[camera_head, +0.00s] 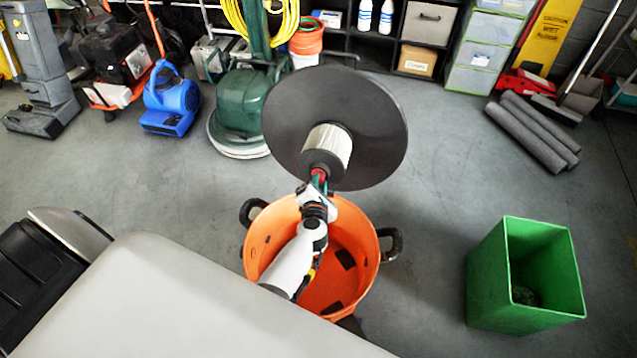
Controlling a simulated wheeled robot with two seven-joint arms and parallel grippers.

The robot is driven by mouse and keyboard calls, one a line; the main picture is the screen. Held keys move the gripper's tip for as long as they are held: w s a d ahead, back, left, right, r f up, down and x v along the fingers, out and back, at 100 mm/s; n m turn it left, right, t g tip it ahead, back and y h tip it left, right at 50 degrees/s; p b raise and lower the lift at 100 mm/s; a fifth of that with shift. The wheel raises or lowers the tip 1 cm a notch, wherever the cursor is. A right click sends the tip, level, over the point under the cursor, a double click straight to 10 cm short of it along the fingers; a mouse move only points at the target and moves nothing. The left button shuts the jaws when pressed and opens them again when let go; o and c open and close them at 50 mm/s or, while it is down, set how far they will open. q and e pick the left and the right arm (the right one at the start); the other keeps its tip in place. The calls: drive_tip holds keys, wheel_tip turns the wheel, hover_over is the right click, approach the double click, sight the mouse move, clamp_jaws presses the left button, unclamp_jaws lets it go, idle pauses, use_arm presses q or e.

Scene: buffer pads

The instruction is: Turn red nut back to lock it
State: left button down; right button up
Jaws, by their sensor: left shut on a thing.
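A large dark round disc (285,110) is tilted towards me above an orange bucket (365,225). A pale ribbed filter cylinder (329,146) with a dark end cap (323,163) stands out from the disc's middle. A small red nut (317,174) shows at the end of the cap, mostly covered by my gripper. My left gripper (319,183) is shut on the red nut, with my white arm reaching up over the bucket. My right gripper is not in view.
The bucket has black side handles and dark patches inside. A green bin (487,275) stands at the right. Grey floor is clear between the bucket and bin.

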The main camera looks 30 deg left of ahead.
use_arm(q)
drive_tip(key=m, duration=0.4)
drive_tip(key=m+y, duration=0.1)
drive_tip(key=shift+d+f+m+t, duration=0.15)
drive_tip(key=shift+f+m+t, duration=0.15)
drive_tip(key=shift+m, duration=0.1)
drive_tip(key=m+t+b, duration=0.1)
drive_tip(key=m, duration=0.4)
drive_tip(key=shift+m, duration=0.3)
drive_tip(key=c, duration=1.3)
unclamp_jaws()
drive_tip(key=shift+o, duration=0.2)
drive_tip(key=shift+s, duration=0.15)
